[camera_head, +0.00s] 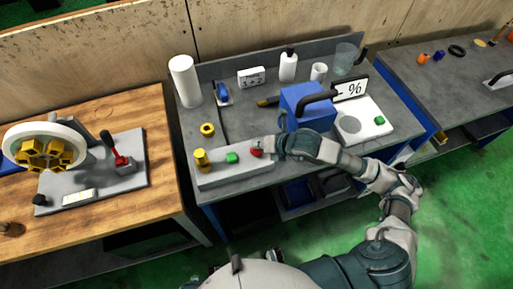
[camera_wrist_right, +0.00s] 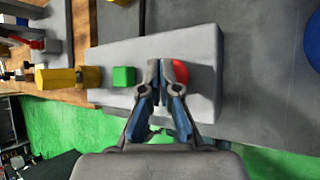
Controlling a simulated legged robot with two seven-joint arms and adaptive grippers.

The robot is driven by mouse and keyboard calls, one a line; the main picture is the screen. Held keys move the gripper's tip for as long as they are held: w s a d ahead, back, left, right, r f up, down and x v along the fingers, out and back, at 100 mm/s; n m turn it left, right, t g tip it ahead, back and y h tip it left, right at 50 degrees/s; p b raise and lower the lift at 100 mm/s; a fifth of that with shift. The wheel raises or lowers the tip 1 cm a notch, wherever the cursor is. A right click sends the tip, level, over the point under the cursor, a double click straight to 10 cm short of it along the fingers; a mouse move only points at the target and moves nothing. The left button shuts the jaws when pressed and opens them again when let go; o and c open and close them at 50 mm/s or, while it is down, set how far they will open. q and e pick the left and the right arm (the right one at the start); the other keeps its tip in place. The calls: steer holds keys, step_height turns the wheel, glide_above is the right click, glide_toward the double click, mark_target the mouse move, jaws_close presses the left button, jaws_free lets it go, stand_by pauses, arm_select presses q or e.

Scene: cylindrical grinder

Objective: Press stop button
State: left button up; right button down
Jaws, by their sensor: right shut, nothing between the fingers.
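The red stop button (camera_head: 256,153) sits at the right end of a grey control box (camera_head: 215,178) on the middle bench. A green button (camera_head: 232,158) and a yellow knob (camera_head: 201,158) sit to its left on the same box. My right gripper (camera_head: 262,146) is shut and empty, with its fingertips right at the red button. In the wrist view the shut fingertips (camera_wrist_right: 164,64) partly cover the left side of the red button (camera_wrist_right: 180,73); the green button (camera_wrist_right: 124,76) is left of them. Contact with the button cannot be told. My left gripper is not in view.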

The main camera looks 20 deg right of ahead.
mark_target(258, 150)
steer(key=shift+a+r, duration=0.1)
steer(key=shift+r, duration=0.35)
steer(key=shift+r+p, duration=1.65)
steer(key=shift+r, duration=0.9)
steer(key=shift+f, duration=0.1)
